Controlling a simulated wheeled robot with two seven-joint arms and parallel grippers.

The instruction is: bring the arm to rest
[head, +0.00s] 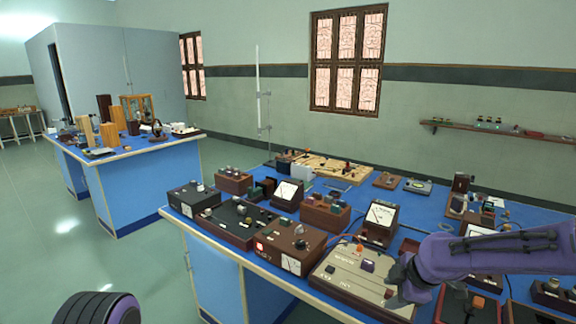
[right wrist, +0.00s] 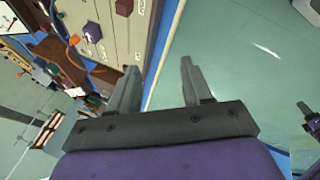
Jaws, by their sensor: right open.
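My right arm (head: 490,258) comes in from the right edge of the head view, over the near edge of the blue bench. My right gripper (head: 394,286) is at its end, in front of a cream-topped instrument box (head: 345,272). In the right wrist view the two fingers of my right gripper (right wrist: 159,70) stand apart with nothing between them. Beyond them are the bench edge and the green floor. A rounded dark and purple part of mine shows at the bottom left of the head view. My left gripper does not clearly show.
The blue bench (head: 228,186) is crowded with meters, boxes and a wooden board (head: 325,167). A tall rod stand (head: 258,95) rises at its back. Another laden bench (head: 150,180) stands at the left. The green floor (head: 150,270) between is clear. A wall shelf (head: 500,130) is at right.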

